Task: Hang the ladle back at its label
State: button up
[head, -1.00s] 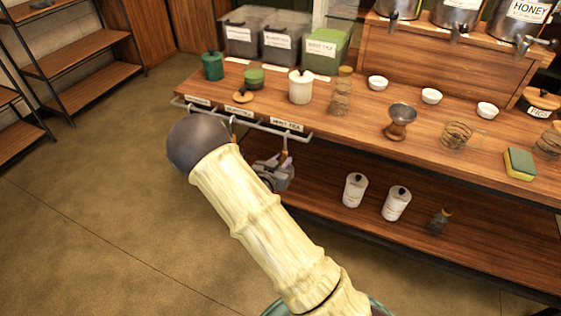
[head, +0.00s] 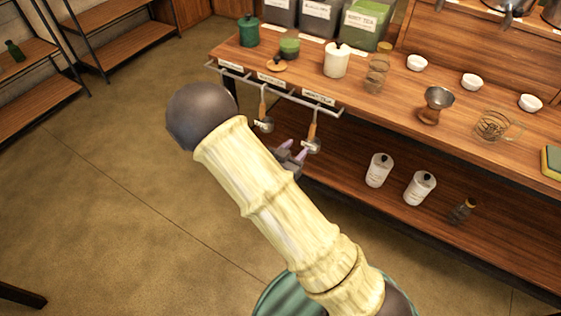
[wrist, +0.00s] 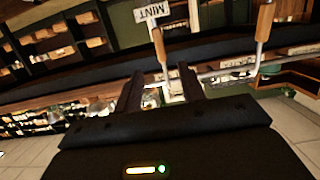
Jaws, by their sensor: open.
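In the head view, a ladle with an orange-brown handle (head: 312,131) hangs from the rail (head: 275,92) below the right-hand label (head: 319,98). A second ladle (head: 262,108) hangs below the middle label (head: 271,79). My gripper (head: 291,152) is open, just left of the right ladle's bowl. In the wrist view, the open fingers (wrist: 160,88) point toward one ladle handle (wrist: 160,46), which appears between them; whether they touch it is unclear. Another handle (wrist: 264,24) is to the right. A label reading MINT (wrist: 152,12) shows inverted. No ladle shows below the left label (head: 230,66).
The counter (head: 395,105) holds a white jar (head: 337,62), green canisters, small white bowls and a metal cup (head: 437,100). White bottles (head: 379,170) stand on the lower shelf right of my gripper. The floor to the left is open.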

jog(key=v, duration=0.7)
jog(key=shift+s+a+p, duration=0.25)
jog(key=shift+s+p, duration=0.05)
jog(key=shift+p, duration=0.05)
jog(key=shift+w, duration=0.1)
jog(key=s+d+r+n+g+y, duration=0.7)
jog(key=s+d+r+g+y, duration=0.2)
jog(key=s+d+g, duration=0.15)
notch_tip(320, 180, up, 23)
jog(key=p, duration=2.3)
jog(key=shift+s+d+r+p, duration=0.15)
jog(key=shift+s+p, duration=0.2)
jog(key=shift+s, duration=0.15)
